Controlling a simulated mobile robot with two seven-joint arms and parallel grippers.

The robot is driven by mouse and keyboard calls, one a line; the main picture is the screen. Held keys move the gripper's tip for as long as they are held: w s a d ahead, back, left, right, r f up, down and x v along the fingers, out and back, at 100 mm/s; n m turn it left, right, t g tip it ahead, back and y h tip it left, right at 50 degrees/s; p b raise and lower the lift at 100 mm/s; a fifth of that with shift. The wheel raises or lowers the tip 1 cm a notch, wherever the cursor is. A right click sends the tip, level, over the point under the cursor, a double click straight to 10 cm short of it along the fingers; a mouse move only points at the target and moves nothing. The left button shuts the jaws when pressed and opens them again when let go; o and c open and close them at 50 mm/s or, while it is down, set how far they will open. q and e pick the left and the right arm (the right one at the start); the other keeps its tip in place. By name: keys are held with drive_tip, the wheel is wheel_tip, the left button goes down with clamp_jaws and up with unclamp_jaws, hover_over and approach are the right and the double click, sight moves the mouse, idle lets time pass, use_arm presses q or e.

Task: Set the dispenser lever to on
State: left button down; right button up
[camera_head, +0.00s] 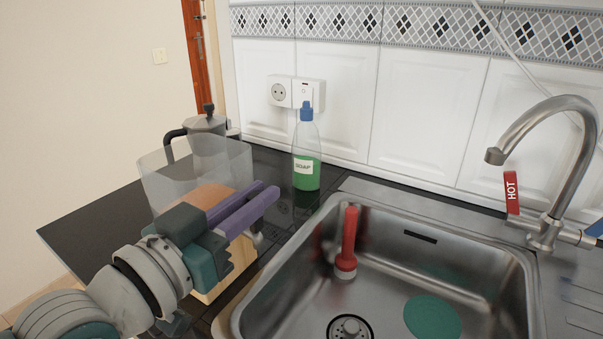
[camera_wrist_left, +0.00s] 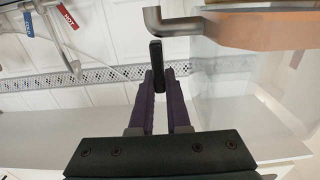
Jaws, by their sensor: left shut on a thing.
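The dispenser has a clear tank (camera_head: 165,180) and a wooden part beneath it, and stands on the dark counter left of the sink. My left gripper (camera_head: 262,198), with purple fingers, is in front of it and hides much of it. In the left wrist view, the dispenser's wooden part (camera_wrist_left: 265,28) and grey metal spout (camera_wrist_left: 165,22) show at the top. A dark, flat lever (camera_wrist_left: 156,58) is between my left gripper's fingertips (camera_wrist_left: 160,84), which are shut on it. The lever is hidden in the head view. My right gripper is not in view.
A moka pot (camera_head: 207,128) stands behind the dispenser. A green soap bottle (camera_head: 306,160) stands by the wall. The steel sink (camera_head: 450,235) holds a red-handled brush (camera_head: 348,245) and a green disc (camera_head: 432,317). A faucet (camera_head: 560,190) with a red HOT tag rises at right.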

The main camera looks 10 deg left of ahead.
use_arm(q)
drive_tip(key=shift+s+d+m+p, duration=0.15)
drive_tip(key=shift+d+m+p, duration=0.2)
drive_tip(key=shift+m, duration=0.65)
drive_tip(key=shift+s+d+f+m, duration=0.15)
drive_tip(key=shift+d+f+m, duration=0.25)
drive_tip(key=shift+m, duration=0.95)
drive_tip(key=shift+s+d+f+m, duration=0.2)
drive_tip(key=shift+d+m, duration=0.25)
drive_tip(key=shift+m, duration=0.95)
drive_tip(key=shift+s+d+f+m, duration=0.15)
drive_tip(key=shift+d+f+m, duration=0.25)
drive_tip(key=shift+m, duration=0.95)
drive_tip(key=shift+d+r, duration=0.1)
drive_tip(key=c, duration=0.9)
unclamp_jaws()
